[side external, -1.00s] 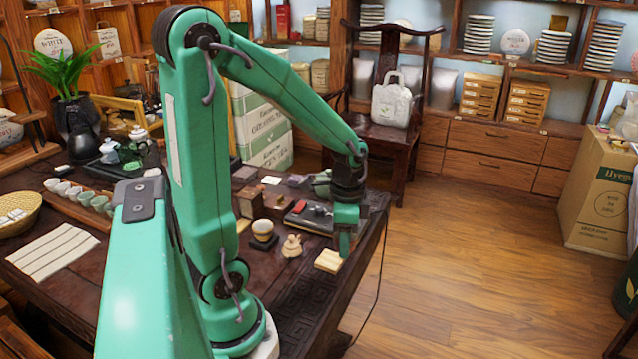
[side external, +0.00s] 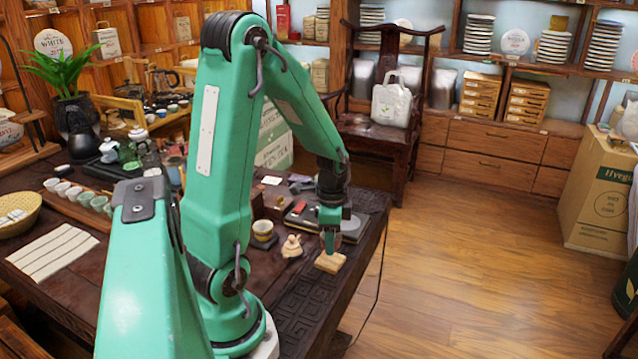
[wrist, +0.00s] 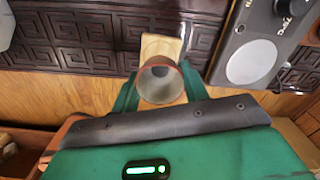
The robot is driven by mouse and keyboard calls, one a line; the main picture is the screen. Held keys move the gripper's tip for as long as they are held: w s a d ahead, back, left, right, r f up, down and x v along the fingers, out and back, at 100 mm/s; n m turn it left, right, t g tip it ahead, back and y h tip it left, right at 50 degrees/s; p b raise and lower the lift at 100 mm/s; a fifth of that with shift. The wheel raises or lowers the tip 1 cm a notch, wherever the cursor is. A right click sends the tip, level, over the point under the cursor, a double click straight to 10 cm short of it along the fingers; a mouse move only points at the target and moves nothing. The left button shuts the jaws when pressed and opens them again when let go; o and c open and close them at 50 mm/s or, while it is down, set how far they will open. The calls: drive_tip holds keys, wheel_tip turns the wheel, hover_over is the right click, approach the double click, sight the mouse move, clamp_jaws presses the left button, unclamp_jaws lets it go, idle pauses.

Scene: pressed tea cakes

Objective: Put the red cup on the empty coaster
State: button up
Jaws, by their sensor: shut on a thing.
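My gripper (side external: 330,240) is over the light wooden coaster (side external: 330,264) at the table's near right edge. In the wrist view, my gripper (wrist: 160,90) has its two green fingers on either side of a cup (wrist: 160,80) with a reddish rim and a grey inside, and is shut on it. I look down into the cup, which seems empty. The coaster (wrist: 158,44) shows just beyond the cup, partly covered by it. In the side view my fingers hide most of the cup, and I cannot tell whether it touches the coaster.
A pale cup (side external: 263,230) stands left of my gripper, with a small cream figurine (side external: 292,246) between. A scale with a round grey plate (wrist: 252,62) lies close to the right in the wrist view. The table edge (side external: 362,280) is near.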

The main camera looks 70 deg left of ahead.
drive_tip(key=shift+f, duration=1.6)
drive_tip(key=shift+f, duration=0.2)
drive_tip(key=o, duration=1)
drive_tip(key=shift+r, duration=0.2)
drive_tip(key=shift+r, duration=6)
